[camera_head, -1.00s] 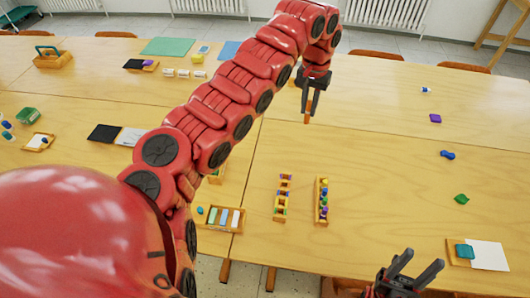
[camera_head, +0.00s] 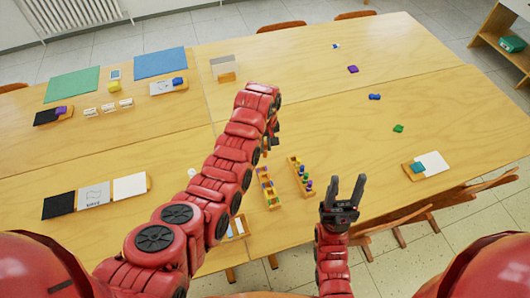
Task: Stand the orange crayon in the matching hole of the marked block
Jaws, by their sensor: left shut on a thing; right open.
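Two narrow wooden blocks with several coloured pieces stand side by side on the table: a left block (camera_head: 268,188) and a right block (camera_head: 300,176). I cannot tell which one is marked, and the holes are too small to make out. My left gripper (camera_head: 272,142) is just beyond the far end of the left block, partly hidden by my own red arm. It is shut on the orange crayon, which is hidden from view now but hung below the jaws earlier. My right gripper (camera_head: 344,190) is open and empty, right of the right block near the table's front edge.
A small tray (camera_head: 236,228) is partly hidden by my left arm. A white sheet with a teal item (camera_head: 417,167) lies at right. Small items, including a green one (camera_head: 398,128), are scattered farther back. The tabletop behind the right block is clear.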

